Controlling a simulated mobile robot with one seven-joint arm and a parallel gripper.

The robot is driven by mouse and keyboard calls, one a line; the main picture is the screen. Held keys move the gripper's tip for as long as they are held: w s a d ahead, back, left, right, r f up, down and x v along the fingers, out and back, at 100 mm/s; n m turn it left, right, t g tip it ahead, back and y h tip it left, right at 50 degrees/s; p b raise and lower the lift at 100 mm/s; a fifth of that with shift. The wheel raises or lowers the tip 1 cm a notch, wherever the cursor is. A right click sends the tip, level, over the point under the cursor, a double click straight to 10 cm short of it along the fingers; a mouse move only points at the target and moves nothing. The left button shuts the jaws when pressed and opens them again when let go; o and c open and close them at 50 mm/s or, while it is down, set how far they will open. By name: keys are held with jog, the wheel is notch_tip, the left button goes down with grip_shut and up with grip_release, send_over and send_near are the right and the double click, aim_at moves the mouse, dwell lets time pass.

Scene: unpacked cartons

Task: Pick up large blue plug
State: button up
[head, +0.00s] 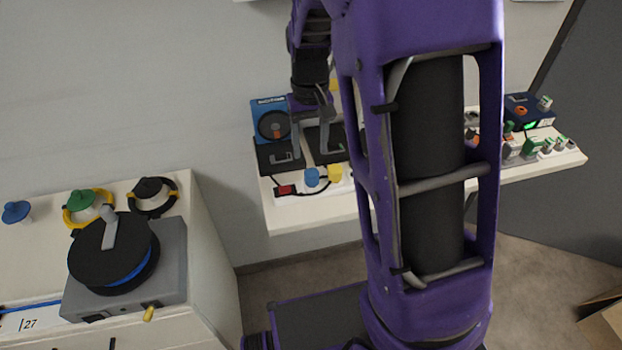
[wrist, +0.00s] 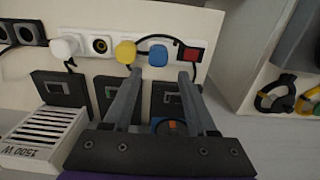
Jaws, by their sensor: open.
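A blue plug (head: 312,176) sits in the white power strip (head: 290,190) on the back shelf, next to a yellow plug (head: 335,172). In the wrist view the blue plug (wrist: 158,55) stands between the yellow plug (wrist: 125,52) and a red switch (wrist: 193,54). My gripper (head: 312,153) is open and empty above the shelf. In the wrist view its fingertips (wrist: 160,74) point toward the blue plug, which shows between and beyond them; contact does not show. Another blue plug-like piece (head: 15,211) lies on the left cabinet.
Black square boxes (wrist: 110,92) and a white vented box (wrist: 42,138) lie near the strip. A blue device with a round dial (head: 270,122) stands behind. My arm hides the shelf's middle. A cable reel (head: 112,250) sits on the left cabinet (head: 212,225).

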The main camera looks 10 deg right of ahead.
aim_at(312, 172)
notch_tip(312, 172, down, 9)
jog(key=shift+d+r+b, duration=0.15)
jog(key=shift+r+b, duration=0.05)
jog(key=shift+b, duration=0.5)
grip_shut()
